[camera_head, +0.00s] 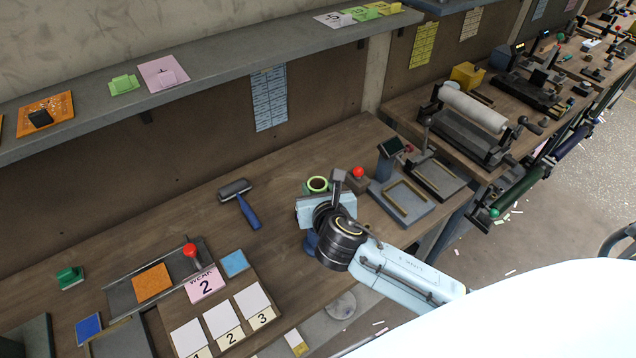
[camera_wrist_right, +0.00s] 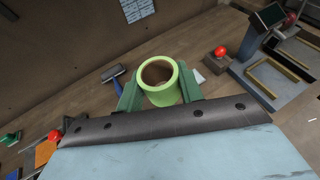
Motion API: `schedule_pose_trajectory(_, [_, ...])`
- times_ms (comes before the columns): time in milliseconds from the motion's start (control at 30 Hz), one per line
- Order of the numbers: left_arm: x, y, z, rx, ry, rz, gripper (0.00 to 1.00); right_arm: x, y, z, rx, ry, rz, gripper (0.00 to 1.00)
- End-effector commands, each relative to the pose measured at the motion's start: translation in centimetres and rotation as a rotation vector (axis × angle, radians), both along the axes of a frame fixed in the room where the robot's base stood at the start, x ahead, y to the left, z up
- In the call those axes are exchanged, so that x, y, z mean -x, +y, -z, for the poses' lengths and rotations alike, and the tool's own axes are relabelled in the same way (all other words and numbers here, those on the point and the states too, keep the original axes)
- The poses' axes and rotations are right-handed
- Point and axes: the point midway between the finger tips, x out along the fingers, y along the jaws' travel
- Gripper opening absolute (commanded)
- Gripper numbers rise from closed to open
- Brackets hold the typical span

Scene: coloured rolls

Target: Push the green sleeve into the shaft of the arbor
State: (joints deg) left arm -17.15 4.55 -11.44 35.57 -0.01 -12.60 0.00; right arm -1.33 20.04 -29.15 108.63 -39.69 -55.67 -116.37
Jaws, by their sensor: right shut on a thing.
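The light green sleeve (camera_wrist_right: 160,82) is a short hollow roll with a brown inner core. In the right wrist view it sits between the two dark green fingers of my right gripper (camera_wrist_right: 160,92), which is shut on it. Its open end faces up toward the camera. In the head view only the sleeve's rim (camera_head: 317,184) shows above my right gripper (camera_head: 320,194), over the bench; the rest is hidden by the hand. I cannot tell for sure which thing is the arbor; no bare shaft shows clearly near the sleeve. My left gripper is not in view.
A blue-handled roller (camera_head: 240,200) lies left of my gripper on the wooden bench. A red knob (camera_head: 358,172) and a grey device with a screen (camera_head: 390,148) stand to the right. Farther right is a machine with a white roll (camera_head: 472,107). The bench's middle back is clear.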

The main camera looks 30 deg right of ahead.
Motion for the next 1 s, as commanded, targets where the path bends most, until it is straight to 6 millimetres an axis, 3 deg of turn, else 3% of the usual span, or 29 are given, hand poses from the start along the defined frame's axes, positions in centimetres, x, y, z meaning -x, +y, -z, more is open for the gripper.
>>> schedule_pose_trajectory(367, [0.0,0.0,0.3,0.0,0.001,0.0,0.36,0.1,0.1,0.4,0.0,0.001,-0.001,0.15])
schedule_pose_trajectory(1000, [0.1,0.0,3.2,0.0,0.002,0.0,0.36,0.1,0.1,5.5,-0.001,0.001,-0.002,0.15])
